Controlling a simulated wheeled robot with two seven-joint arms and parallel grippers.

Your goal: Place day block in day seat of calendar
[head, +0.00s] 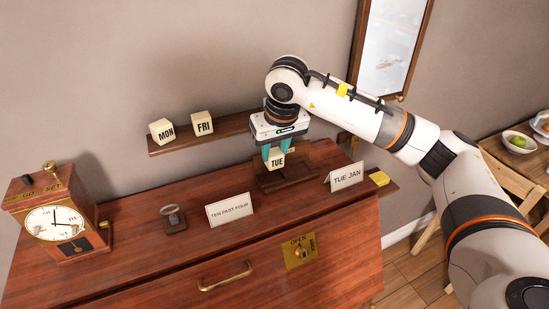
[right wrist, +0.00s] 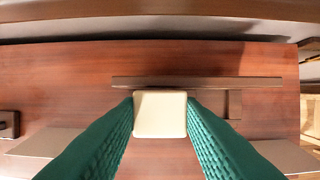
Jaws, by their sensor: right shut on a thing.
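The cream day block marked TUE (head: 276,159) is held between the green fingers of my right gripper (head: 277,150). In the right wrist view the block's pale top (right wrist: 160,114) sits between both fingers (right wrist: 160,120), which touch its sides. The dark wooden calendar (head: 288,181) stands on the cabinet top right below the block. In the right wrist view its long bar (right wrist: 196,82) runs just behind the block. I cannot tell whether the block touches the seat. My left gripper is not in view.
Blocks MON (head: 161,131) and FRI (head: 202,123) sit on the wall shelf (head: 232,127). On the cabinet (head: 130,243) stand a clock (head: 57,221), a ring-topped stand (head: 174,218), a TEN PAST FOUR card (head: 230,210) and a TUE JAN card (head: 345,177).

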